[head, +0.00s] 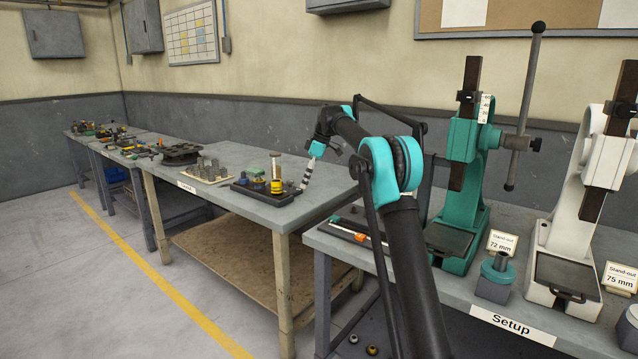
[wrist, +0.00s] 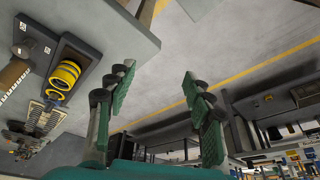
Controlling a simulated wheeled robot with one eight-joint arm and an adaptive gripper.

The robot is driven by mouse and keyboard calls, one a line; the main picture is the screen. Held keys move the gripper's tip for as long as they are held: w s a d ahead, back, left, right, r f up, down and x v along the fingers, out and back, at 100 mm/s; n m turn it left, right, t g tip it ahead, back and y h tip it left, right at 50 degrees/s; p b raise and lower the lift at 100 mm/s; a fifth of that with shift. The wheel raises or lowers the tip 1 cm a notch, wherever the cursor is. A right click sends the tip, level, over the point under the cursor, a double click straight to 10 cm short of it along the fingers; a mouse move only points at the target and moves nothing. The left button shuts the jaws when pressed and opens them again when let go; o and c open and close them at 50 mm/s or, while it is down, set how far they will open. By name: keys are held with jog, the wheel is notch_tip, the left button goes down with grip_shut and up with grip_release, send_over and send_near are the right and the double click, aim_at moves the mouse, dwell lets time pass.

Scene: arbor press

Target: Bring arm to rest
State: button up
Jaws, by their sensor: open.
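My gripper (wrist: 157,84) is open and empty in the wrist view, its two green-padded fingers wide apart with bare floor and a yellow line between them. In the head view my arm is bent, and its teal wrist end (head: 318,147) hangs above the near end of the long bench, close to a dark tray (head: 266,194). The fingertips are too small to make out there. The tray holds yellow and black ring parts (head: 277,187), which also show at left in the wrist view (wrist: 64,76), beside the fingers and apart from them.
A teal arbor press (head: 466,150) and a white one (head: 590,190) stand on the setup bench (head: 460,290) at right. A teal-topped block (head: 495,280) sits in front. The long bench (head: 215,205) carries several parts and trays. The floor (head: 100,290) at left is clear.

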jog(key=s+d+f+m+t+h, duration=0.1)
jog(key=s+d+f+m, duration=0.1)
jog(key=s+d+m, duration=0.5)
jog(key=s+d+f+m+t+h, duration=0.1)
jog(key=s+d+f+m, duration=0.2)
jog(key=s, duration=1.1)
jog(key=s+d+f+m+t+h, duration=0.1)
jog(key=s+d+f+m, duration=0.2)
jog(key=s+d+f, duration=0.5)
jog(key=s+d+f+m+t+h, duration=0.1)
jog(key=s+d+f+m, duration=0.3)
jog(key=s+f, duration=0.6)
jog(key=s+d, duration=0.1)
jog(key=s, duration=1)
jog(key=shift+s+d+f, duration=0.2)
jog(key=shift+d+f, duration=0.05)
jog(key=shift+d, duration=0.1)
